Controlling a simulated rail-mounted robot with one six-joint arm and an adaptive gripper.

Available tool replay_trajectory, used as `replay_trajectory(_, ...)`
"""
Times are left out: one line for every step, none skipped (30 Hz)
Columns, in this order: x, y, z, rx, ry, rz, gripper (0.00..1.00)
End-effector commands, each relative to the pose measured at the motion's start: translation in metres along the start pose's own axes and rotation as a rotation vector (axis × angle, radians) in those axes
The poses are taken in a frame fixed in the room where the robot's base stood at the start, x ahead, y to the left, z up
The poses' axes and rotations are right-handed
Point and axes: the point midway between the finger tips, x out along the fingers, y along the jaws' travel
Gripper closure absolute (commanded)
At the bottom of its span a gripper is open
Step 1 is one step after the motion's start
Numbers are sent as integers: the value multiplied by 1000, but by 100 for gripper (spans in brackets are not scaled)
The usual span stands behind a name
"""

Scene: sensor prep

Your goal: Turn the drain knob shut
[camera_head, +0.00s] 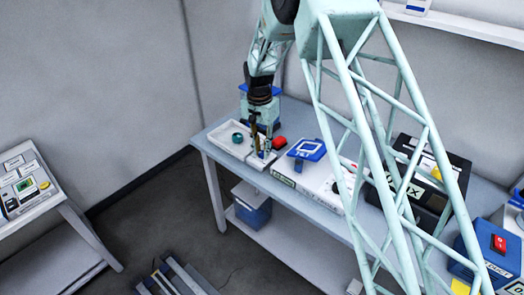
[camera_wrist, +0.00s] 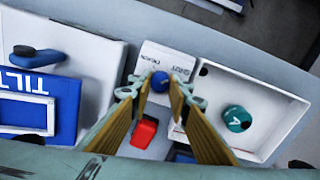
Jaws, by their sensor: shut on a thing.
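The drain knob (camera_wrist: 160,82) is a small blue knob on a white block (camera_wrist: 176,58) with a label that reads upside down in the wrist view. My gripper (camera_wrist: 161,88) has its fingertips closed on the knob, one on each side. In the head view my gripper (camera_head: 262,153) points down at the white block (camera_head: 257,164) near the table's front edge. The knob is hidden by the fingers there. Its turn angle cannot be told.
A white tray (camera_wrist: 284,88) holding a green cylinder (camera_wrist: 237,119) marked A stands beside the block. A red block (camera_wrist: 144,132) lies close to the fingers. A blue TILT device (camera_wrist: 58,98) and a white box with a blue lever (camera_wrist: 38,54) are on the other side.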

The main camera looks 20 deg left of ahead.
Motion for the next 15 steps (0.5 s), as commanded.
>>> replay_trajectory(0, 0, 0, 6, 0, 0, 93)
replay_trajectory(0, 0, 0, 8, -1, 0, 93)
replay_trajectory(0, 0, 0, 11, -1, 0, 93)
replay_trajectory(0, 0, 0, 12, -1, 0, 93)
replay_trajectory(0, 0, 0, 12, -1, 0, 93)
replay_trajectory(0, 0, 0, 13, -1, 0, 93)
replay_trajectory(0, 0, 0, 13, -1, 0, 93)
replay_trajectory(0, 0, 0, 13, -1, 0, 93)
replay_trajectory(0, 0, 0, 12, -1, 0, 93)
replay_trajectory(0, 0, 0, 12, -1, 0, 93)
replay_trajectory(0, 0, 0, 12, -1, 0, 93)
replay_trajectory(0, 0, 0, 12, -1, 0, 93)
replay_trajectory(0, 0, 0, 12, -1, 0, 93)
replay_trajectory(0, 0, 0, 12, -1, 0, 81)
replay_trajectory(0, 0, 0, 12, 0, 0, 77)
